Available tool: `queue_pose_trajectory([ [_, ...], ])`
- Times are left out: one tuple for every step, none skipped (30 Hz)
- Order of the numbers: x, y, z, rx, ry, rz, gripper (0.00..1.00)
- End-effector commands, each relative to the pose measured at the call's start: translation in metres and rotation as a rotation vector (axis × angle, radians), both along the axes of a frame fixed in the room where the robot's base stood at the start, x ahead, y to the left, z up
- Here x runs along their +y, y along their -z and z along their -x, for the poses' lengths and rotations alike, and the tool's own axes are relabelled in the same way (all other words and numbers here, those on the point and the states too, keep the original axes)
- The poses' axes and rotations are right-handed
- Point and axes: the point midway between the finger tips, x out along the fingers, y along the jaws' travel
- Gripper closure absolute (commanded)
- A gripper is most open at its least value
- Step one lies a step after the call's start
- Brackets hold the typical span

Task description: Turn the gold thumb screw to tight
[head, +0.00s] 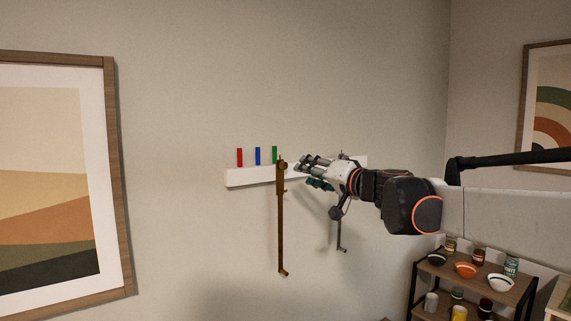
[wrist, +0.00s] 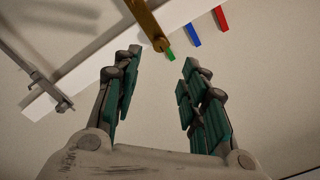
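A gold bar tool (head: 281,215) hangs upright against a white wall rail (head: 247,177), with a small hooked foot at its lower end. A small rounded gold part, possibly the thumb screw (head: 283,163), shows near its top. In the wrist view the gold bar (wrist: 146,20) enters from the top and its rounded end (wrist: 160,44) appears between the fingertips in the picture. My gripper (head: 304,166) is just right of the gold bar's top. The wrist view shows my gripper (wrist: 162,58) open and empty. I cannot tell whether it touches the tool.
A grey bar tool (head: 339,232) hangs to the right, partly behind my gripper. Red (head: 239,157), blue (head: 258,156) and green (head: 275,154) pegs stand along the rail. Framed pictures hang at both sides. A shelf (head: 470,281) with bowls and jars stands lower right.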

Motion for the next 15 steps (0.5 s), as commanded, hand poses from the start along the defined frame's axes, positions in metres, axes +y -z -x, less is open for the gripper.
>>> queue_pose_trajectory([
  [0.007,-0.002,-0.010,0.000,-0.001,0.000,0.61],
  [0.010,-0.002,-0.015,0.000,-0.001,0.000,0.61],
  [0.015,-0.002,-0.021,0.001,-0.002,0.000,0.61],
  [0.018,-0.002,-0.026,0.001,-0.002,0.000,0.61],
  [0.021,-0.002,-0.031,0.001,-0.002,0.000,0.61],
  [0.025,-0.002,-0.037,0.001,-0.001,0.000,0.61],
  [0.029,-0.002,-0.042,0.001,-0.001,0.000,0.61],
  [0.032,-0.002,-0.046,0.001,-0.002,0.000,0.61],
  [0.036,-0.002,-0.052,0.001,-0.002,0.000,0.61],
  [0.038,-0.002,-0.056,0.001,-0.002,0.000,0.61],
  [0.041,-0.002,-0.060,0.001,-0.001,0.000,0.61],
  [0.044,-0.002,-0.065,0.001,-0.001,0.000,0.61],
  [0.046,-0.002,-0.068,0.001,-0.001,0.000,0.61],
  [0.048,-0.002,-0.071,0.001,-0.001,0.000,0.61],
  [0.051,-0.002,-0.074,0.001,-0.001,0.000,0.61],
])
